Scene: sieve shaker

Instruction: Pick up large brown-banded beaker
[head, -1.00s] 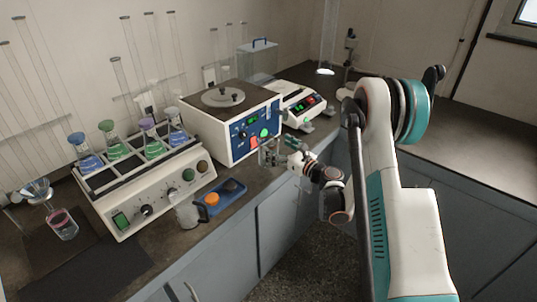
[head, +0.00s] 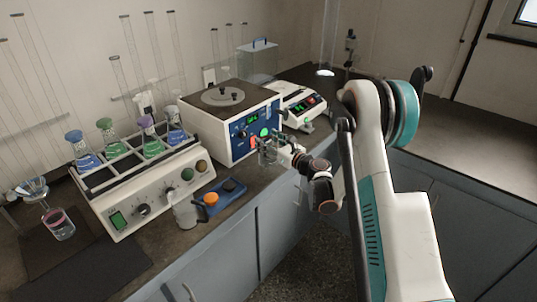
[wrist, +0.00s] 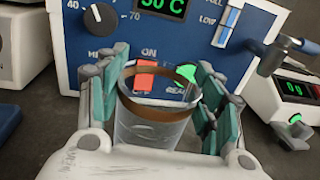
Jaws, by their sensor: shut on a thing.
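The large brown-banded beaker (wrist: 150,128) is clear glass with a brown band round its rim. In the wrist view it stands upright between the teal-padded fingers of my gripper (wrist: 160,98), which is shut on it from both sides. In the head view the beaker (head: 265,156) and my gripper (head: 272,149) are small, in front of the blue-fronted device. I cannot tell whether the beaker's base touches the bench; my gripper's body hides its lower part in the wrist view.
The blue-fronted device (head: 243,137) with knob and switches stands close behind the beaker. A balance (head: 303,107) is to its right. A shaker (head: 152,196) with several coloured flasks, a glass jug (head: 186,213) and a blue tray (head: 233,196) are to the left.

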